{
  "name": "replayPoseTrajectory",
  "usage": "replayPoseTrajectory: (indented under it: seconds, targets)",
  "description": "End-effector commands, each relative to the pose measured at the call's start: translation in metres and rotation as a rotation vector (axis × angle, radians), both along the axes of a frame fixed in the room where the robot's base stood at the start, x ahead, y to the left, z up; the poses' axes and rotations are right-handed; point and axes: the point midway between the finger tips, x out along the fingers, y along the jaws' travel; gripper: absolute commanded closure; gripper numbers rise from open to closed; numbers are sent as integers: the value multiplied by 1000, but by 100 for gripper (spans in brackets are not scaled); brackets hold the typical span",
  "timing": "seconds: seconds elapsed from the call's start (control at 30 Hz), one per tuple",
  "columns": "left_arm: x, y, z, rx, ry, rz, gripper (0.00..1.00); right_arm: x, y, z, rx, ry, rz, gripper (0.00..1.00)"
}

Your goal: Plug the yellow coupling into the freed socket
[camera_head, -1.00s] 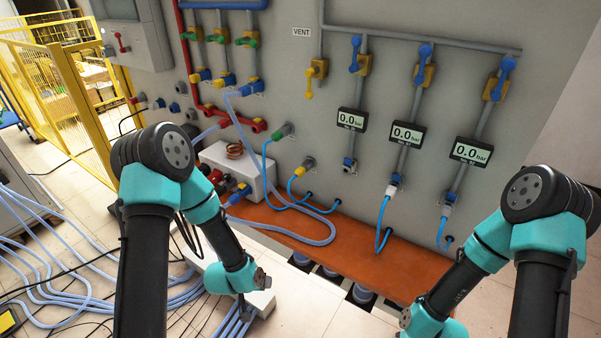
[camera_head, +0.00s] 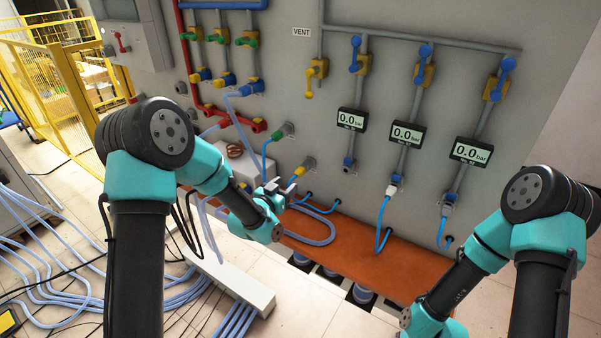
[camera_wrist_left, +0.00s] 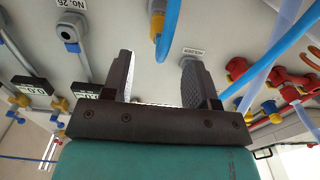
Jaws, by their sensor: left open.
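The yellow coupling (camera_head: 299,171) sits at the end of a blue hose in a grey fitting low on the panel. It also shows at the top of the left wrist view (camera_wrist_left: 157,22), near a small label that seems to read HOLDER. My left gripper (camera_head: 281,186) is open, just below and left of the coupling, with nothing between its fingers (camera_wrist_left: 157,82). A grey socket with a blue ring (camera_head: 349,165) under the leftmost gauge has no hose; it also shows in the left wrist view (camera_wrist_left: 68,34). My right gripper is out of view, below the picture.
A green coupling (camera_head: 283,130) with a blue hose is up and left of the yellow one. A white box (camera_head: 230,160) stands behind my left arm, on the orange shelf (camera_head: 400,262).

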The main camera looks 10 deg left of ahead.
Motion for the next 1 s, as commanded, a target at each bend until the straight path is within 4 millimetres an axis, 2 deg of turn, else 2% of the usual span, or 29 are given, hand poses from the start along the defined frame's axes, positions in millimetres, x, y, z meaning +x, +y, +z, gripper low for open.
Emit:
replayPoseTrajectory:
  seconds: [0.47, 0.67, 1.0]
  targets:
    - [3, -1, 0, 1, -1, 0, 47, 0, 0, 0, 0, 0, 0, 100]
    - [17, -7, 0, 1, -1, 0, 47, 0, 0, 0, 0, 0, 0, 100]
    - [53, -23, 0, 1, -1, 0, 47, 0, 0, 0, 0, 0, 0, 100]
